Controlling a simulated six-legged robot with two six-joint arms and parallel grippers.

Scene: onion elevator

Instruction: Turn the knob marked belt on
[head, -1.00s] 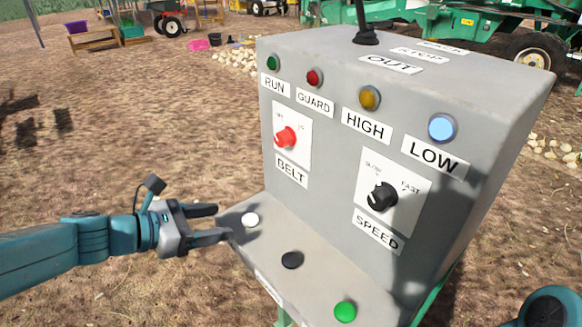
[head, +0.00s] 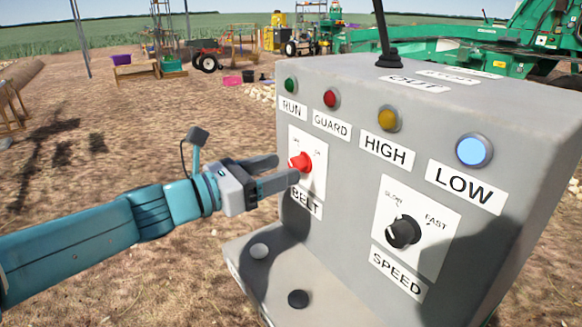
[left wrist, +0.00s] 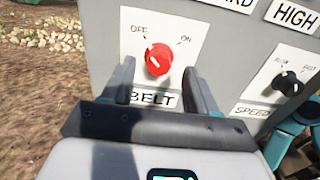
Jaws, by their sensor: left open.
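The red belt knob (head: 300,162) sits on a white plate on the front of the grey control box, above the BELT label (head: 307,203). In the left wrist view the knob (left wrist: 158,59) shows OFF and ON marks above it, and its white pointer line tilts up and left toward OFF. My left gripper (head: 284,171) is open, with its fingertips close to the knob. In the left wrist view the fingers lie left and right below the knob; I cannot tell whether they touch it. My right gripper is not seen.
The black speed knob (head: 403,232) is right of the belt knob. A lever (head: 387,40) stands on the box top. The lower ledge carries a white button (head: 259,251) and a black button (head: 298,299). The blue LOW lamp (head: 474,151) looks lit. Open ground lies left.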

